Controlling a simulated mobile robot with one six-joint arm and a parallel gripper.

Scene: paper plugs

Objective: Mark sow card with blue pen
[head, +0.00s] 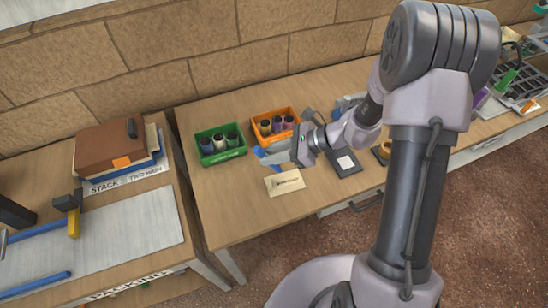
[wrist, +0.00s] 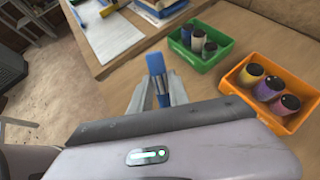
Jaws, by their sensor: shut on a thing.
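My gripper (head: 272,158) is over the middle table, shut on a blue pen (wrist: 156,68). In the wrist view the pen stands up between the two grey fingers (wrist: 158,97). In the head view a bit of blue (head: 260,152) shows at the fingertips. A cream card (head: 285,183) with small dark print lies flat on the table, just in front of the gripper. The print is too small to read, so I cannot tell if it is the sow card. The wrist view does not show this card.
A green bin (head: 221,157) and an orange bin (head: 258,141) with several dark-capped cylinders stand behind the gripper. Another table (head: 60,172) with a brown case (head: 108,148) stands left.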

